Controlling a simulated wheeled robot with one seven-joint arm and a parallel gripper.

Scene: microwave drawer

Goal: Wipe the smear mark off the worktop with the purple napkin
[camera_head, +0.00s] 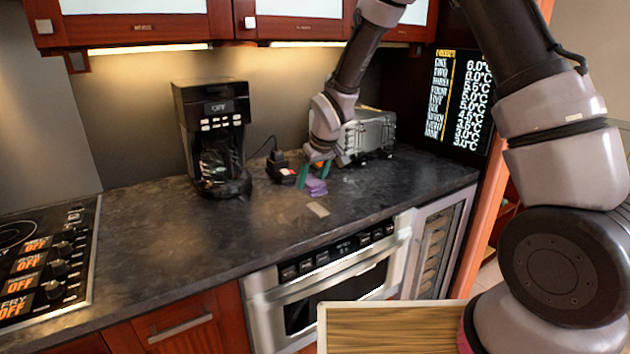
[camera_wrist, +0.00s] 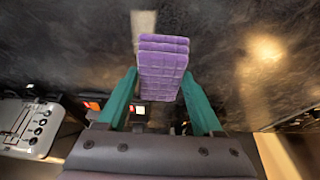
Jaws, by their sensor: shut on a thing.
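The purple napkin (camera_head: 316,188) is a folded stack, held between the teal fingers of my gripper (camera_head: 313,174). In the wrist view the napkin (camera_wrist: 163,62) fills the space between the fingertips and sticks out past them. My gripper is shut on it, low over the dark worktop (camera_head: 150,235); I cannot tell whether the napkin touches the surface. The smear mark (camera_head: 318,209) is a pale beige patch on the worktop, just in front of the napkin in the head view. In the wrist view the smear (camera_wrist: 143,28) shows beyond the napkin's far end, which partly covers it.
A coffee maker (camera_head: 212,140) stands left of my gripper. A small dark item with red lights (camera_head: 281,168) sits close beside it. A silver toaster (camera_head: 367,137) stands behind on the right. The hob (camera_head: 45,255) is far left. The front worktop is clear.

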